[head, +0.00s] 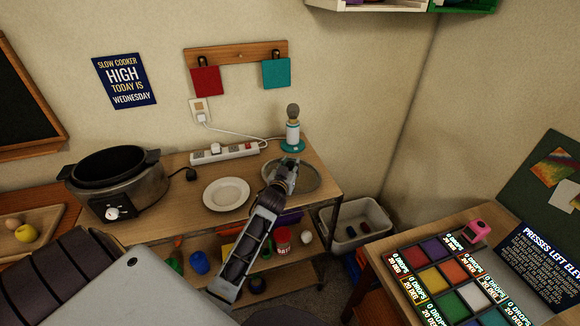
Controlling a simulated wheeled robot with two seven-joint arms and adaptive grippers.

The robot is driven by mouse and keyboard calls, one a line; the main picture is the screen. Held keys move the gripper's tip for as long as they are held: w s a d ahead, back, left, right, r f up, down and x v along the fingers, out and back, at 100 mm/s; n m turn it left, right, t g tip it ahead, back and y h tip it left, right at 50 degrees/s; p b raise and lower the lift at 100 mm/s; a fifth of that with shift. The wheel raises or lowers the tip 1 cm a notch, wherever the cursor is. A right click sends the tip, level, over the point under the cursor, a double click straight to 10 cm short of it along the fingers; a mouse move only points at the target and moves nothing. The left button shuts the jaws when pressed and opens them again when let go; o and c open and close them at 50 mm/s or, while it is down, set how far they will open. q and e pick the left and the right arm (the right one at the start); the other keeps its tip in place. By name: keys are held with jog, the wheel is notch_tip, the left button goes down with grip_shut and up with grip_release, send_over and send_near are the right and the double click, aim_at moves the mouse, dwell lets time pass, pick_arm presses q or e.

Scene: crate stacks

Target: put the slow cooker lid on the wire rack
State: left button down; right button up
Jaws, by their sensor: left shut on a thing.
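The slow cooker (138,190) stands on the left of the wooden table with its dark pot open on top. My left gripper (287,170) is at the right part of the table, shut on what seems to be the lid's handle, which the fingers hide. A round, grey, see-through disc with a thin rim (308,178) shows around and behind the gripper; it looks like the slow cooker lid. I cannot make out the wire rack apart from this disc, nor tell whether the disc touches anything below. My right gripper is not in view.
A white plate (227,194) lies just left of the gripper. A blender-like bottle on a teal base (292,136) stands behind the disc. A power strip (225,154) runs along the back. A grey bin (357,225) and a table with a colored grid (450,280) are at right.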

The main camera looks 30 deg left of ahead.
pick_arm(q)
jog(key=shift+f+b, duration=0.3)
jog(key=shift+f, duration=0.2)
dwell(0.3)
jog(key=c, duration=1.1)
grip_release()
jog(key=shift+f, duration=0.2)
jog(key=shift+o, duration=0.2)
jog(key=shift+d, duration=0.1)
jog(key=shift+s+r+p, duration=0.15)
jog(key=shift+r+p, duration=0.2)
jog(key=shift+r, duration=0.25)
jog(key=shift+b+v, duration=0.55)
jog(key=shift+v, duration=5.3)
jog(key=shift+r, duration=0.1)
